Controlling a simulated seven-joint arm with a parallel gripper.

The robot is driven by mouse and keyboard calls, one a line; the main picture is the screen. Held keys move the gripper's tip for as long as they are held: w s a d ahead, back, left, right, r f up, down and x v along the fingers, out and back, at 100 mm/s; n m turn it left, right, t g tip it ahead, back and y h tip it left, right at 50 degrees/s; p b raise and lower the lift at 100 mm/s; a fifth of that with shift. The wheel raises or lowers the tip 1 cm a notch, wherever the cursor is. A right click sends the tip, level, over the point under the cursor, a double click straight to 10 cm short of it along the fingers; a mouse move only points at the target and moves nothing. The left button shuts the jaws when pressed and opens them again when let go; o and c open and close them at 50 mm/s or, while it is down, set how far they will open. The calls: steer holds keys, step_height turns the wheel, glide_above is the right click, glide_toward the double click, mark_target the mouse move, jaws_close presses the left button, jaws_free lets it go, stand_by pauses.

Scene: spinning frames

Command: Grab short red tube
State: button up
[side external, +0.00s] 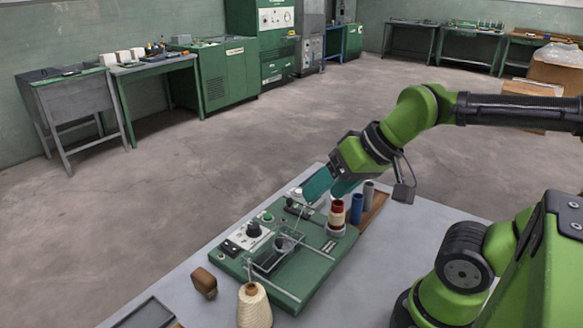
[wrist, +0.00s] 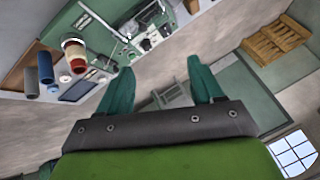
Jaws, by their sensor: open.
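The red tube (side external: 337,211) stands upright at the right end of the green machine, with a cream band around it and a pale base below. In the wrist view the red tube (wrist: 75,54) is at upper left, outside the space between the fingers. My gripper (side external: 331,187) has teal fingers, is open, and is above and slightly left of the tube in the side view. In the wrist view my gripper (wrist: 161,72) has its fingers apart with nothing between them. I cannot tell from these views how far above the tube the fingers are.
A blue tube (side external: 357,208) and a grey tube (side external: 369,191) stand close behind on a wooden tray. The green machine (side external: 310,275) has knobs and a thread guide. A cream thread cone (side external: 254,306) and a brown block (side external: 204,282) are at the front left of the grey table.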

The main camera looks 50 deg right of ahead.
steer(key=shift+o, duration=0.3)
steer(key=m+g+h, duration=0.2)
steer(key=m+g, duration=0.5)
steer(key=m, duration=1.8)
glide_above(336, 213)
steer(key=w+d, duration=0.1)
steer(key=f, duration=0.2)
step_height(336, 213, down, 11)
steer(key=shift+w+d+f, duration=0.1)
steer(key=shift+s+d+f, duration=0.1)
steer(key=shift+s+f, duration=0.05)
steer(key=shift+f, duration=1.2)
steer(key=shift+s+f, duration=0.15)
steer(key=shift+f, duration=1.15)
